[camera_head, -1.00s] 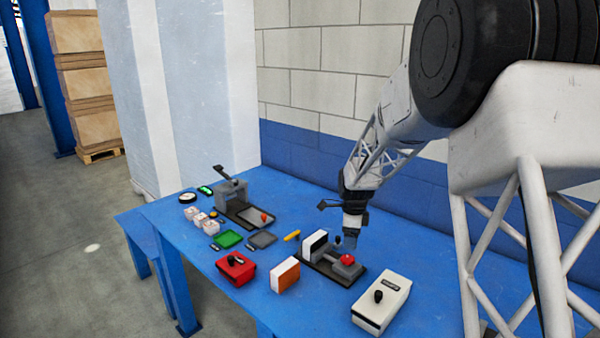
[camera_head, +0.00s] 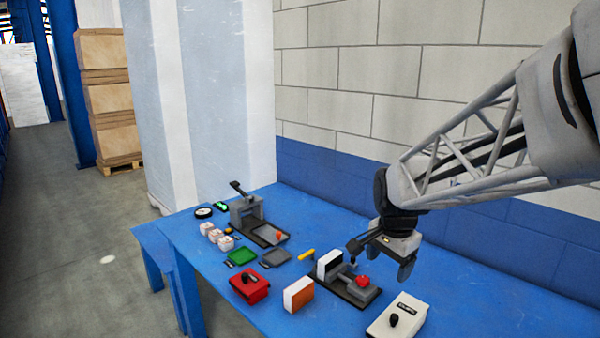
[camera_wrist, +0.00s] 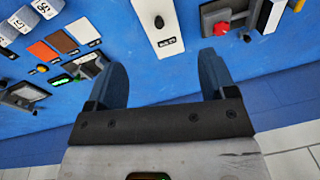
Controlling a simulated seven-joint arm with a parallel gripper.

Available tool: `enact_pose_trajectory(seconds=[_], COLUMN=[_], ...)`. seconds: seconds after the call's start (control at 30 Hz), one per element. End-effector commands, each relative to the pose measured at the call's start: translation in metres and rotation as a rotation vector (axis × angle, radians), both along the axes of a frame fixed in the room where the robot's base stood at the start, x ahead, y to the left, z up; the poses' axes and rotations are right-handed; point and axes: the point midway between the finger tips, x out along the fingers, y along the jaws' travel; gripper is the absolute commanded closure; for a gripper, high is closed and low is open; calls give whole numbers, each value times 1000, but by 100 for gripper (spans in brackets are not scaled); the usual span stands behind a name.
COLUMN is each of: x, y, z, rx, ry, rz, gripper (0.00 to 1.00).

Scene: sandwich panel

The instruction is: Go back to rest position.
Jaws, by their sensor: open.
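My gripper (camera_head: 394,262) is raised above the blue table (camera_head: 440,290), behind and to the right of the fixture with the red knob (camera_head: 362,281). In the wrist view, my gripper (camera_wrist: 165,82) shows two dark blue fingers spread wide apart with nothing between them. The white box with a black knob (camera_head: 397,318) lies on the table in front of the gripper. It also shows in the wrist view (camera_wrist: 160,30), beyond the fingers and not touching them.
A red box (camera_head: 252,288), an orange-and-white block (camera_head: 298,294), a green tray (camera_head: 242,256), a grey tray (camera_head: 276,257) and a lever press (camera_head: 245,215) stand on the table. A block wall (camera_head: 340,70) rises behind it. The table's right part is clear.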

Motion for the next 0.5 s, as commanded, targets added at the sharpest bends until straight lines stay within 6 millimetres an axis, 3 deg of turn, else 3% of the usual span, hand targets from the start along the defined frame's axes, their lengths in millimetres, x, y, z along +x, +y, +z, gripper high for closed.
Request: enact_pose_trajectory(seconds=[0.23, 0.5], x=[-66, -136], y=[2, 5], z=[18, 24], rx=[-34, -78], ry=[-31, -58], rz=[234, 491], gripper=[23, 23])
